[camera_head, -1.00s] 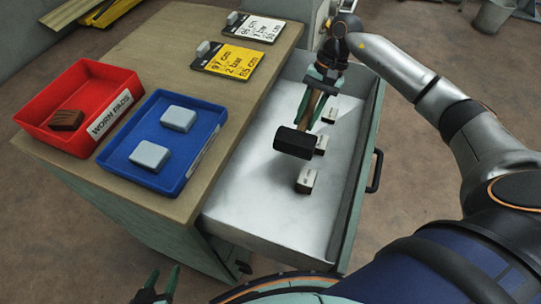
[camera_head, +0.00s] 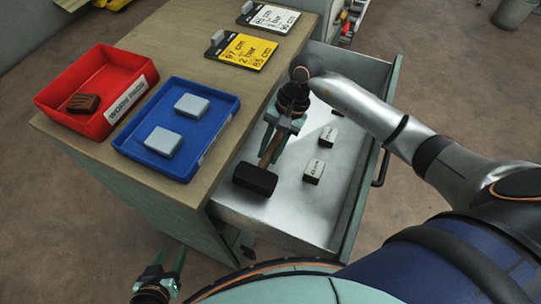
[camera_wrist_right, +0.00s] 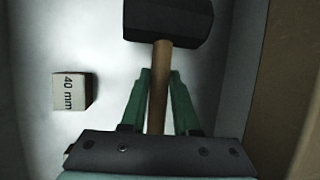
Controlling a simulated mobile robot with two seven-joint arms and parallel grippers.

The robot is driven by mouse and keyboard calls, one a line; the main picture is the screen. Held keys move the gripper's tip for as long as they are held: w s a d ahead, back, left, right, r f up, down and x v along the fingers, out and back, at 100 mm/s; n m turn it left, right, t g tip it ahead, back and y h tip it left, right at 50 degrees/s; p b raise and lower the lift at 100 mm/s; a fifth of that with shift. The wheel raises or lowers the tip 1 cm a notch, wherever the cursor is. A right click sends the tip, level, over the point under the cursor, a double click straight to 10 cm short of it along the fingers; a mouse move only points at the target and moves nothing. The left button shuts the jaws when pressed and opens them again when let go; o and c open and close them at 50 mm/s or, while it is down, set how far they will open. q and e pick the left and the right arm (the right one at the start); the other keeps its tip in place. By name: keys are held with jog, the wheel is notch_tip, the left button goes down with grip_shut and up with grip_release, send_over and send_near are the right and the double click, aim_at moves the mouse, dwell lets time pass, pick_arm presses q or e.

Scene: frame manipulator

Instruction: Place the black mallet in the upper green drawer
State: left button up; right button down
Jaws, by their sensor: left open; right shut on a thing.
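The black mallet (camera_head: 255,179) has a dark block head and a wooden handle. My right gripper (camera_head: 271,150) is shut on the handle. In the right wrist view the mallet head (camera_wrist_right: 168,20) is beyond the green fingers (camera_wrist_right: 157,100), over the pale drawer floor. The open upper green drawer (camera_head: 290,212) sticks out from the cabinet, and the mallet is at its left side near the cabinet. I cannot tell whether the mallet touches the drawer floor. My left gripper (camera_head: 168,262) is open and empty, low at the bottom left, outside the drawer.
Several small blocks, one marked 40 mm (camera_wrist_right: 72,92), lie in the drawer right of the mallet (camera_head: 313,171). The wooden top holds a red tray (camera_head: 70,122) with a brown block, a blue tray (camera_head: 185,85) with two grey blocks, and a yellow card (camera_head: 240,52).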

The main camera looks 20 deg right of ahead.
aim_at(271, 167)
jog(key=shift+f, duration=1.5)
jog(key=shift+f, duration=0.1)
jog(key=c, duration=1.1)
grip_release()
jog(key=shift+f+b, duration=0.15)
jog(key=shift+b, duration=0.2)
jog(key=o, duration=0.4)
jog(key=shift+o, duration=0.2)
jog(key=p+v, duration=0.1)
jog(key=v, duration=1.1)
jog(key=shift+r, duration=0.25)
